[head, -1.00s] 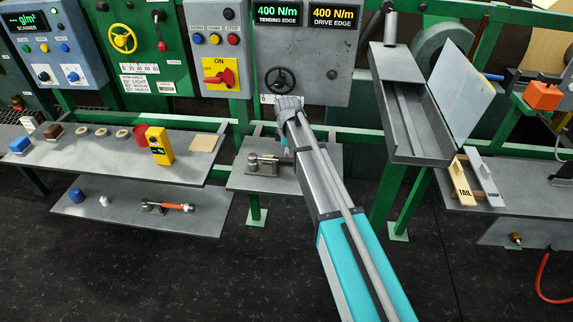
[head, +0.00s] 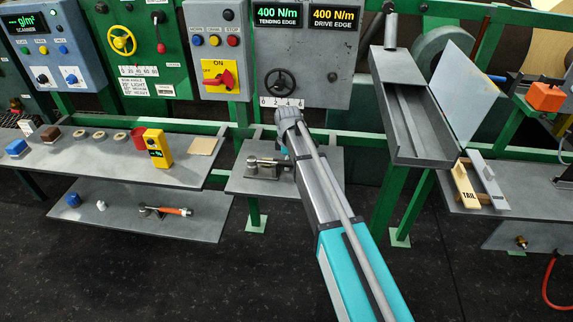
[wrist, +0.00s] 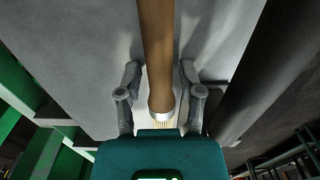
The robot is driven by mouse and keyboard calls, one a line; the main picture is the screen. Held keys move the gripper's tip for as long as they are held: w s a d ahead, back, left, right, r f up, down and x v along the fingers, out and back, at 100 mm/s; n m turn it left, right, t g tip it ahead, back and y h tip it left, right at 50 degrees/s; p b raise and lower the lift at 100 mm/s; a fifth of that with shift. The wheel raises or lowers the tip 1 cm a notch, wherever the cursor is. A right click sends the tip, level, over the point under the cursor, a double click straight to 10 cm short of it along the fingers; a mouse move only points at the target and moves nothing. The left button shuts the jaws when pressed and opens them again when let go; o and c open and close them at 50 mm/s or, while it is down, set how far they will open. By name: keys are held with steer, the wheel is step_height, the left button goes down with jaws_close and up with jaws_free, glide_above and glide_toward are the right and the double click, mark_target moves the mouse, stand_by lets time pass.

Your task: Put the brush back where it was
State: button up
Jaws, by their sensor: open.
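The brush (wrist: 157,50) shows in the wrist view, with a brown handle, a silver ferrule and pale bristles. It runs from the top edge down between the fingers, with its bristle end close to my gripper's teal palm. My gripper (wrist: 160,82) is open, one finger on each side of the brush with a visible gap. A grey surface (wrist: 90,60) lies behind the brush; I cannot tell whether they touch. In the head view my arm's far end is by the handwheel panel (head: 325,90). The fingers and the brush cannot be made out there.
A small grey bench (head: 245,180) with a metal fixture (head: 265,165) stands under my arm's end. A sloped grey tray (head: 415,120) is close on the right. The left bench (head: 100,165) carries several small items, including a yellow device (head: 157,148). Green rails run behind.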

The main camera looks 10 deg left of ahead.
steer(key=shift+c, duration=0.2)
jaws_close()
steer(key=shift+r, duration=0.15)
step_height(320, 180, up, 10)
steer(key=p, duration=1)
stand_by(0.6)
